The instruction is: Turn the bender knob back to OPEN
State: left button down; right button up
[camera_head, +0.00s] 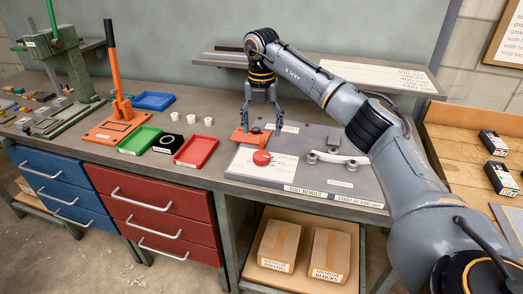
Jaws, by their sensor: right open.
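The red round knob (262,158) sits on a white plate (245,163) at the left of the grey bender panel (315,182). Its pointer direction and the dial lettering are too small to read. My right gripper (262,128) points down just behind the knob, with its fingers apart and nothing between them that I can make out. The fingertips are close to an orange block (243,138); I cannot tell whether they touch it. My left gripper is not in view.
A light curved lever (338,158) is right of the knob. Red (196,151) and green (140,140) trays, several white cups (191,118) and an orange hand press (114,62) stand to the left. A shelf (230,58) runs behind the arm.

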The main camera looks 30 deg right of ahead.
aim_at(262, 155)
notch_tip(262, 155, down, 9)
jog(key=shift+r+p, duration=0.1)
jog(key=shift+p, duration=0.45)
jog(key=c, duration=1.1)
